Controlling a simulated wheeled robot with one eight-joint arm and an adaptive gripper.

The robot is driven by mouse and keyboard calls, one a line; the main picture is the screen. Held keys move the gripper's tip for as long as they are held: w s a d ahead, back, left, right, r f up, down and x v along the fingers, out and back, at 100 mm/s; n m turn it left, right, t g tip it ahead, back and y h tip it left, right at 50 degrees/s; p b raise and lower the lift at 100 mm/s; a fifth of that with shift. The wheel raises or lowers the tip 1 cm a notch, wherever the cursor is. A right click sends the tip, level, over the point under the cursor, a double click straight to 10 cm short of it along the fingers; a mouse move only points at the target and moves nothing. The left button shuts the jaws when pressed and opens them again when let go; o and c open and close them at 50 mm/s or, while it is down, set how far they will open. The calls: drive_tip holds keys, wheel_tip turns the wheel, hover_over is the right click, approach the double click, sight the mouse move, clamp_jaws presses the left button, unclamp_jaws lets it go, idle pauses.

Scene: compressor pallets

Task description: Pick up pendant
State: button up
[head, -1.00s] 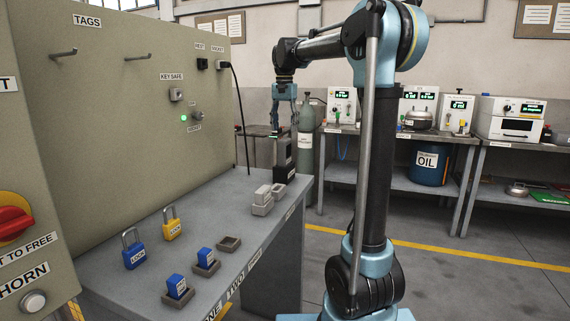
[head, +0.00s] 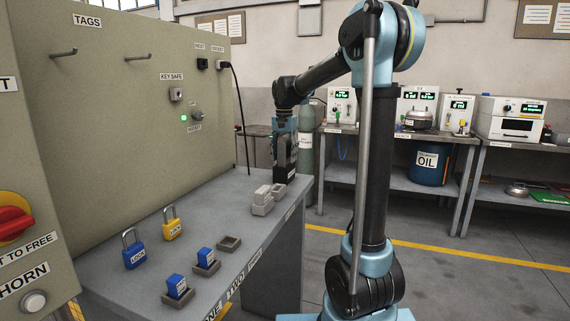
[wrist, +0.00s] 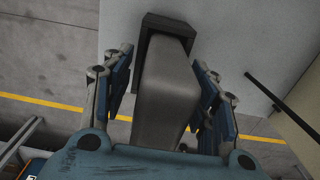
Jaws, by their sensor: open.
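The pendant, a dark upright box-like body (head: 285,158), stands at the far end of the grey bench. In the wrist view its long grey body (wrist: 162,88) runs between my fingers, with its far end at a black holder (wrist: 172,24). My gripper (head: 284,140) points down over the pendant in the head view. In the wrist view my gripper (wrist: 163,65) is open, with one blue finger on each side of the pendant. A gap shows on the left side; contact on the right side cannot be told.
Grey blocks (head: 263,203) sit on the bench (head: 215,215) just in front of the pendant. Blue and yellow padlocks (head: 171,224) and blue tags in small trays (head: 205,262) stand nearer. The tall panel (head: 120,120) borders the left; a black cord (head: 240,120) hangs from it.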

drive_tip(key=shift+f, duration=0.2)
clamp_jaws()
drive_tip(key=shift+r, duration=0.1)
